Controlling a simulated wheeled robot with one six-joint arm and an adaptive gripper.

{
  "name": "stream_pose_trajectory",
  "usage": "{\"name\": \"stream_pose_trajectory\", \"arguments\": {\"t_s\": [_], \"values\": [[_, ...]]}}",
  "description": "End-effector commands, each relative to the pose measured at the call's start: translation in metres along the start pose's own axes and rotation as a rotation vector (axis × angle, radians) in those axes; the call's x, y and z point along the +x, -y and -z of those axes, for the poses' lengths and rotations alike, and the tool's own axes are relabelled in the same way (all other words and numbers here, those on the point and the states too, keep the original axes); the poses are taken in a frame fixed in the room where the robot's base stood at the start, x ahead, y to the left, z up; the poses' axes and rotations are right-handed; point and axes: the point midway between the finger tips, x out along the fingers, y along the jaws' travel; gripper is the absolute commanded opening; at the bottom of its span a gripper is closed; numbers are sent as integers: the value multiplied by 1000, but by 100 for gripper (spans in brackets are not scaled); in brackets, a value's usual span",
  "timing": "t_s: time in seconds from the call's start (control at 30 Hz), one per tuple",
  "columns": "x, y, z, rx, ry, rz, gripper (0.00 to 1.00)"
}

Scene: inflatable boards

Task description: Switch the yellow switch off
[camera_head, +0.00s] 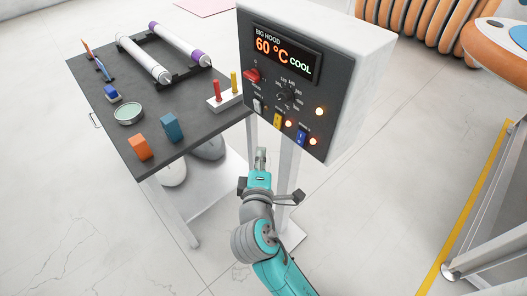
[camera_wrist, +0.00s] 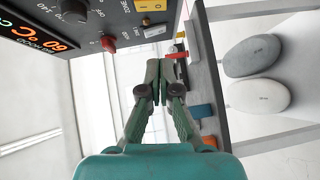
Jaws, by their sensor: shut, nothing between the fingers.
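The yellow switch (camera_head: 278,120) sits low on the dark front panel of the control box (camera_head: 350,90), between a white switch (camera_head: 257,106) and a blue switch (camera_head: 300,138). An orange light (camera_head: 288,124) glows beside it. In the wrist view the yellow switch (camera_wrist: 151,5) is at the top edge, partly cut off, with the white switch (camera_wrist: 154,31) below it. My gripper (camera_head: 261,154) is shut and empty, below the panel and apart from the switches. In the wrist view its fingertips (camera_wrist: 163,66) point toward the panel's lower edge.
The panel also has a red switch (camera_head: 252,75), a black dial (camera_head: 286,95) and a display reading 60 °C COOL. A dark table (camera_head: 105,135) at the left holds rollers, orange and blue blocks and a red-and-yellow peg stand (camera_head: 224,102). A metal frame (camera_head: 485,205) stands at right.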

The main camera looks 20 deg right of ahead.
Motion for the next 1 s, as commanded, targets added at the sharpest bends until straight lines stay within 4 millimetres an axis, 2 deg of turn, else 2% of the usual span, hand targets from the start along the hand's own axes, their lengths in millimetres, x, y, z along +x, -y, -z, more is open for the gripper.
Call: {"name": "stream_pose_trajectory", "arguments": {"t_s": [0.1,0.43,0.7,1.0], "values": [[24,-1,-1,1,4,-1,0],[83,-1,-3,0,3,-1,0],[102,0,-25,0,2,0,0],[106,0,-29,-1,0,0,0]]}}
